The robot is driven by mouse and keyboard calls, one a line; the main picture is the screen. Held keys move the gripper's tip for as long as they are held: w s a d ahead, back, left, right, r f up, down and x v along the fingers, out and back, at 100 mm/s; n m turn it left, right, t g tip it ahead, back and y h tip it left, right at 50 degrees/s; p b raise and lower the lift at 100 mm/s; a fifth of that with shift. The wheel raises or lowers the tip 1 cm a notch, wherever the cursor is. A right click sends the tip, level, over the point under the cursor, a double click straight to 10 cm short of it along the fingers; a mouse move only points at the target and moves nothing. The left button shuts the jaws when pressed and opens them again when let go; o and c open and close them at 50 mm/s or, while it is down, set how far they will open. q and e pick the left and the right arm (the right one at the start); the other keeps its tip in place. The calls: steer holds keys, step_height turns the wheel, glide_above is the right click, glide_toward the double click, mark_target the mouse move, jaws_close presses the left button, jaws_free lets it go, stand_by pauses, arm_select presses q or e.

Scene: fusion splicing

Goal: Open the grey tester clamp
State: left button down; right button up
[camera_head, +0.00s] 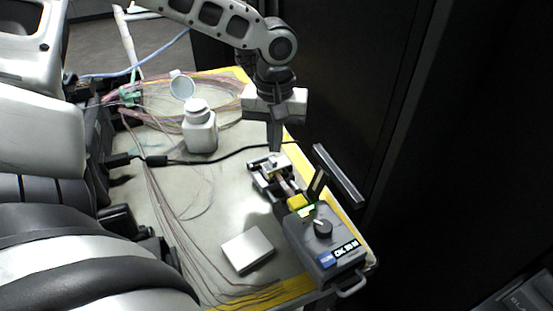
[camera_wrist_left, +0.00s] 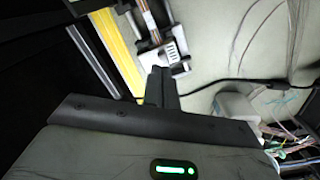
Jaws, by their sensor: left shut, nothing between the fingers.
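The grey tester (camera_head: 325,250) stands at the table's front right corner, with a dark knob, a lit display and a yellow part (camera_head: 298,202) at its back end. Behind it sits a small metal clamp block (camera_head: 262,175), which also shows in the left wrist view (camera_wrist_left: 172,54). My left gripper (camera_head: 274,151) points down with shut, empty fingers at the far end of this block. In the left wrist view, its fingertips (camera_wrist_left: 160,72) are close to the block; I cannot tell whether they touch. Whether the clamp is open or shut is unclear. My right gripper is not seen.
A silver box (camera_head: 248,250) lies left of the tester. A black cable (camera_head: 215,160) and thin fibres cross the grey table. A dark cabinet (camera_head: 340,80) stands just beyond the table's right edge.

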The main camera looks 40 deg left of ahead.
arm_select(q)
steer(key=shift+w+d+r+p, duration=0.1)
steer(key=shift+r+p, duration=0.15)
steer(key=shift+r, duration=0.2)
steer(key=shift+w+d+r+p, duration=0.1)
steer(key=shift+r+p, duration=0.1)
steer(key=shift+r, duration=0.25)
steer(key=shift+w+r+p, duration=0.25)
steer(key=shift+r+p, duration=0.25)
steer(key=shift+r, duration=0.15)
step_height(320, 180, up, 4)
steer(key=p, duration=0.3)
glide_above(279, 162)
steer(key=w, duration=0.2)
steer(key=shift+s+d+r, duration=0.15)
steer(key=shift+s+d, duration=0.05)
steer(key=shift+d, duration=0.2)
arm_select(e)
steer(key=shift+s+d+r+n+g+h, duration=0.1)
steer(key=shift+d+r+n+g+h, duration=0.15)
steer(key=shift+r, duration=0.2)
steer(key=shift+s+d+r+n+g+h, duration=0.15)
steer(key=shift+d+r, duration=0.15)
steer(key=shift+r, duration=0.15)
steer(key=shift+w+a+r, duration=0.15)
